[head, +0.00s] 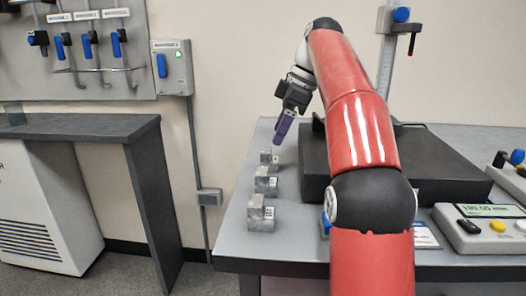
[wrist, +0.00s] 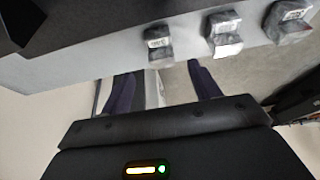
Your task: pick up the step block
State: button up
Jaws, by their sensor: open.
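Three small grey metal blocks with stepped tops and white labels stand in a row along the left side of the table. In the head view they are the near block (head: 262,215), the middle block (head: 265,182) and the far block (head: 269,158). I cannot tell which one the task means. The wrist view shows them at the top as a left block (wrist: 158,43), a middle block (wrist: 224,35) and a right block (wrist: 289,22). My gripper (head: 283,130) has purple fingers and hangs above and beyond the far block. In the wrist view its fingers (wrist: 162,84) are apart, with no block between them.
A dark raised slab (head: 430,165) lies right of the blocks on the grey table (head: 232,235). A control box with a display (head: 482,228) stands at the right. A dark side bench (head: 75,127) stands left, across a floor gap. The table strip around the blocks is clear.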

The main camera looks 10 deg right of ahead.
aim_at(269, 154)
jog(key=shift+w+a+f, duration=0.15)
jog(key=shift+f, duration=0.2)
jog(key=shift+s+b+x, duration=0.2)
jog(key=shift+b+x, duration=0.75)
jog(key=shift+x, duration=2.5)
jog(key=c, duration=1.2)
